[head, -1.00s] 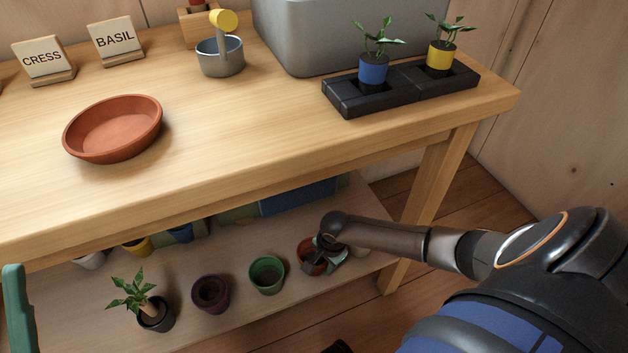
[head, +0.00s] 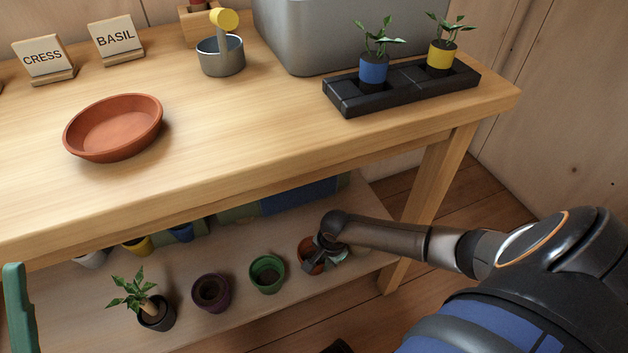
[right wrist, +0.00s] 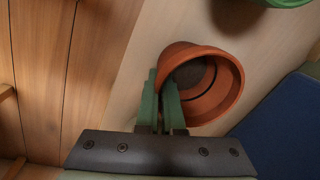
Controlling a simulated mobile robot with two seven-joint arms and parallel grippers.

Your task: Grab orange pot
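The orange pot (head: 306,246) stands on the lower shelf under the bench, partly hidden by my right gripper. In the right wrist view the orange pot (right wrist: 226,92) shows its round mouth and dark inside. My right gripper (head: 322,255) reaches in from the right at the pot. In the right wrist view its two green fingers (right wrist: 162,85) are close together on either side of the pot's near wall, with orange clay between them. They look shut on that wall.
A green pot (head: 267,272), a purple pot (head: 211,292) and a potted plant (head: 155,313) stand left of the orange pot. The bench top (head: 240,125) hangs over the shelf. A bench leg (head: 428,190) stands to the right.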

